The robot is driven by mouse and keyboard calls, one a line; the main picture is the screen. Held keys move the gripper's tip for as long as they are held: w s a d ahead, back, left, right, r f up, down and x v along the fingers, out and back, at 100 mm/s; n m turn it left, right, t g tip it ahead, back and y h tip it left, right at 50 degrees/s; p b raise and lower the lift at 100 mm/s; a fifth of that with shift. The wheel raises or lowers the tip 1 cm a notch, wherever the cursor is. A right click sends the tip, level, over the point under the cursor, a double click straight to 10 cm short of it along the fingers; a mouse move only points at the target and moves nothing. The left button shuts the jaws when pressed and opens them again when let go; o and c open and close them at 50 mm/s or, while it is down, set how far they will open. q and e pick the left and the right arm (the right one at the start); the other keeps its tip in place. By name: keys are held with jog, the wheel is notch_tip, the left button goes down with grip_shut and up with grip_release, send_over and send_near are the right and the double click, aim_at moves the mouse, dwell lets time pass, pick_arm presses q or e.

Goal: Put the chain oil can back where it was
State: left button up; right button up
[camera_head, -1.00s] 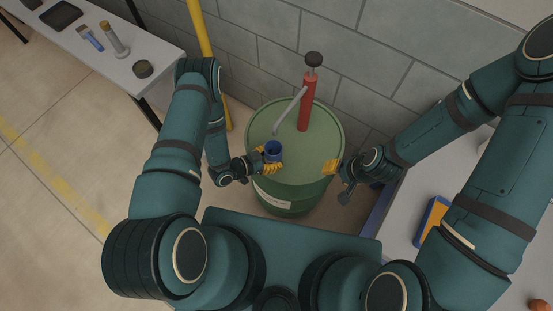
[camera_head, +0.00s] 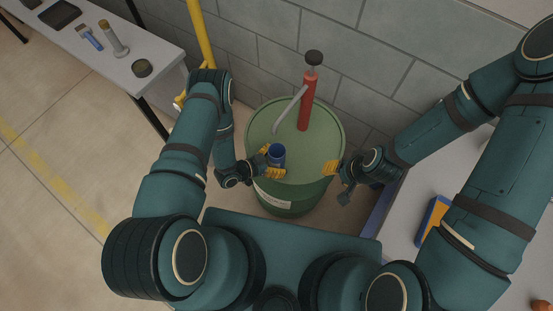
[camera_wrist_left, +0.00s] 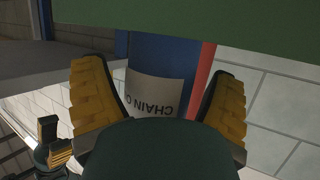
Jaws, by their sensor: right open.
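My right gripper (camera_head: 331,168) is open and empty at the drum's right rim.
A red hand pump (camera_head: 306,105) with a grey spout stands on the drum behind the can. A yellow pipe (camera_head: 200,35) and block wall are behind. A bench (camera_head: 160,65) stands left, with tools and a round tin. A grey surface (camera_head: 405,215) is at right.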

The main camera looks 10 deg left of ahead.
pick_arm(q)
jog(key=shift+r, duration=0.1)
jog(key=shift+s+a+r, duration=0.1)
jog(key=shift+a+r, duration=0.05)
jog(key=v, duration=1.1)
jog(key=w+r+n+g+y, duration=0.1)
jog(key=w+r+n+y, duration=0.3)
jog(key=w+n+y, duration=0.2)
jog(key=s+d+r+n+g+y, duration=0.1)
jog(key=s+d+r+n+g, duration=0.4)
jog(key=r, duration=0.5)
jog(key=s+d+n, duration=0.1)
jog(key=s+d, duration=0.1)
jog(key=s, duration=0.1)
jog(key=shift+g+p, duration=0.3)
jog(key=shift+p, duration=0.1)
jog(key=shift+f, duration=0.1)
